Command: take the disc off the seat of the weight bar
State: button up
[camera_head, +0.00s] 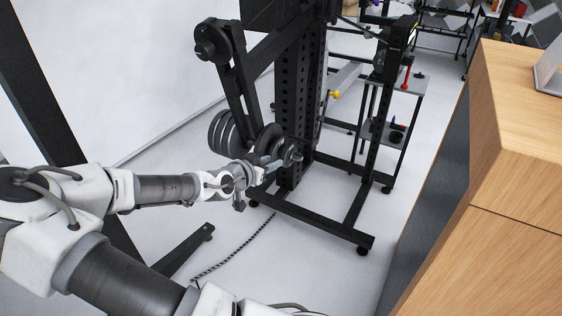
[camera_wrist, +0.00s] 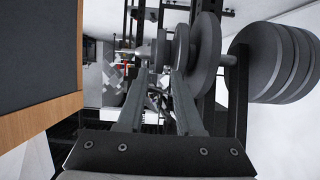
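The weight bar shows in the head view as a short shaft with a grey end (camera_head: 290,153) sticking out from the black rack. A dark disc (camera_head: 268,137) sits upright on it, partly behind my gripper. In the wrist view, a large grey disc (camera_wrist: 208,55) and a smaller round piece (camera_wrist: 181,48) sit on the bar, with its narrower end (camera_wrist: 161,47) to the left. My gripper (camera_wrist: 160,75) is open, its two fingers apart and pointing toward the bar. The right fingertip overlaps the smaller piece in view; I cannot tell whether they touch. Nothing shows held between the fingers.
Several stacked discs (camera_wrist: 268,60) sit farther along, also seen left of the bar in the head view (camera_head: 222,132). The black rack upright (camera_head: 302,90) stands close behind. A wooden cabinet (camera_head: 515,180) is at right. Open floor (camera_head: 310,255) lies in front.

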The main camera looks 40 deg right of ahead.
aim_at(284, 157)
jog(key=shift+b+x, duration=0.75)
jog(key=shift+x, duration=2.65)
grip_shut()
jog(key=shift+s, duration=0.2)
jog(key=s+d+b, duration=0.2)
jog(key=s, duration=0.6)
jog(key=shift+d+b, duration=0.25)
jog(key=shift+b, duration=0.05)
jog(key=shift+s+r, duration=0.15)
